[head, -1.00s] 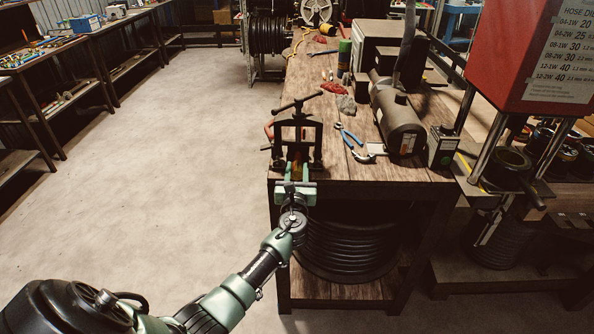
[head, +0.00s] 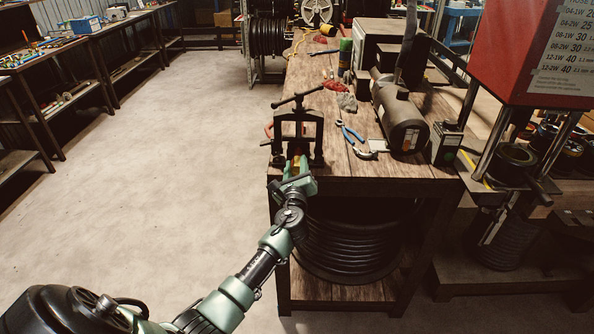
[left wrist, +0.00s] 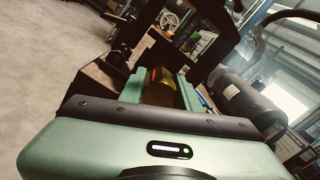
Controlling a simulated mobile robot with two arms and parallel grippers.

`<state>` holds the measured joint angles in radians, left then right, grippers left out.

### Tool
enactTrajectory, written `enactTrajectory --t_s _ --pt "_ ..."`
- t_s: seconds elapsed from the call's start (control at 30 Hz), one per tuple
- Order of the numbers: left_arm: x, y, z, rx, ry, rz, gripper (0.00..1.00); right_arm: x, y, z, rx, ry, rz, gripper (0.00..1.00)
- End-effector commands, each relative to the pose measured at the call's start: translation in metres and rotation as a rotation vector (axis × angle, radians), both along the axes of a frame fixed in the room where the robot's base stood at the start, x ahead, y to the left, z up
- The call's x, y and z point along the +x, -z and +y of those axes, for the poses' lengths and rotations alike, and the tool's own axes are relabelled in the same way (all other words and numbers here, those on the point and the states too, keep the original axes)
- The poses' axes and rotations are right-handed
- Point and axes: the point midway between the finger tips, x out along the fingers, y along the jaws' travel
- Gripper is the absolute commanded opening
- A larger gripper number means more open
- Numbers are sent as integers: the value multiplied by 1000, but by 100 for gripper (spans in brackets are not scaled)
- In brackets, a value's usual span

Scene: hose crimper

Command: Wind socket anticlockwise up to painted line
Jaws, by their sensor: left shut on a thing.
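The socket (left wrist: 158,86), a brass-coloured cylinder, sits between the green fingers of my left gripper (left wrist: 159,88) in the left wrist view. A short red mark shows on its far part; I cannot tell whether this is the painted line. In the head view, my left gripper (head: 299,166) is shut on the socket at the front of a dark vise (head: 298,128). The gripper is rolled, its right side higher than its left. The fingers hide most of the socket. My right gripper is not in view.
The vise stands at the near left corner of a wooden bench (head: 345,185). Blue-handled pliers (head: 350,133) and a grey cylindrical machine (head: 402,120) lie to its right. A coiled black hose (head: 350,240) is below. The floor to the left is clear.

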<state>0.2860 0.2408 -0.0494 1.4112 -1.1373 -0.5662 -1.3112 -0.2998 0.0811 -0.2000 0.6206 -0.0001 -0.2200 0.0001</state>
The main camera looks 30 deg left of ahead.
Motion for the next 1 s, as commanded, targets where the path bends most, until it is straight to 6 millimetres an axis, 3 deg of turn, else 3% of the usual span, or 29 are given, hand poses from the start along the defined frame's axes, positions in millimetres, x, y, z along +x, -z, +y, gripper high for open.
enactTrajectory --t_s 1.0 --pt "-2 11 1 -831 1 -500 0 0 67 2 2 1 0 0"
